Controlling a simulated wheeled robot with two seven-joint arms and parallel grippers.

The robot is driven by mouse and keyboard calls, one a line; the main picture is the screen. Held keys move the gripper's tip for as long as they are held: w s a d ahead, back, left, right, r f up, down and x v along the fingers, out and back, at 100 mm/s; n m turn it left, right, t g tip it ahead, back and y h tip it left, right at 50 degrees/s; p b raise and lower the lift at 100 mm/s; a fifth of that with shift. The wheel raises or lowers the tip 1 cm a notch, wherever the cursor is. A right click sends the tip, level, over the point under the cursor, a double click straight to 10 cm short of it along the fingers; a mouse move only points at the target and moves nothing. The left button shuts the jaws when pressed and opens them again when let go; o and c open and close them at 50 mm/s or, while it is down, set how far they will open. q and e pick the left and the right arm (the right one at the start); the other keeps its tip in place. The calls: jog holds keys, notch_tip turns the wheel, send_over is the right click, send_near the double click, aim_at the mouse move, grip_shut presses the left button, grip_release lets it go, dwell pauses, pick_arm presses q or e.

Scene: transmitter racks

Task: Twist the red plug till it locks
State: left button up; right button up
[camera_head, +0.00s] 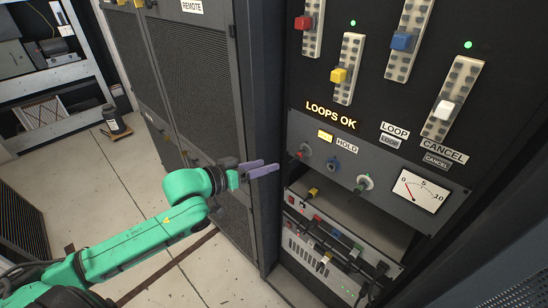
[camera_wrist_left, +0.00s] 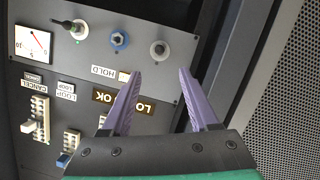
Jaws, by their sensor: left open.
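The grey panel (camera_head: 395,165) on the rack has three round sockets in a row. At the left socket (camera_head: 304,151) a small red part shows, which looks like the red plug (camera_head: 299,155); it is too small to tell how it is turned. In the left wrist view, which is upside down, that socket is the grey ring (camera_wrist_left: 159,49), and no clear red shows there. My left gripper (camera_head: 268,168) has purple fingers, open and empty, left of the panel and apart from it. In the wrist view its fingers (camera_wrist_left: 162,75) point toward the left socket. My right gripper is out of view.
The middle socket (camera_head: 333,164) is blue; the right one (camera_head: 364,182) has a dark plug-like part. A meter (camera_head: 415,190) sits further right. Slider columns with a red knob (camera_head: 303,23) are above. A lower unit (camera_head: 330,245) carries cables. A mesh cabinet door (camera_head: 190,70) stands at left.

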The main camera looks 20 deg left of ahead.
aim_at(296, 157)
pick_arm(q)
jog(key=p+x, duration=0.2)
jog(key=x, duration=1.1)
jog(key=shift+w+d+f, duration=0.1)
jog(key=shift+w+d, duration=0.05)
jog(key=shift+w, duration=0.15)
grip_shut()
jog(key=shift+m, duration=0.3)
jog(key=shift+s+m+y+p, duration=0.1)
jog(key=shift+m+y+p, duration=0.4)
jog(key=shift+m+p, duration=0.15)
jog(key=shift+m+t+y, duration=0.3)
jog(key=shift+m+y, duration=0.1)
jog(key=shift+m, duration=0.55)
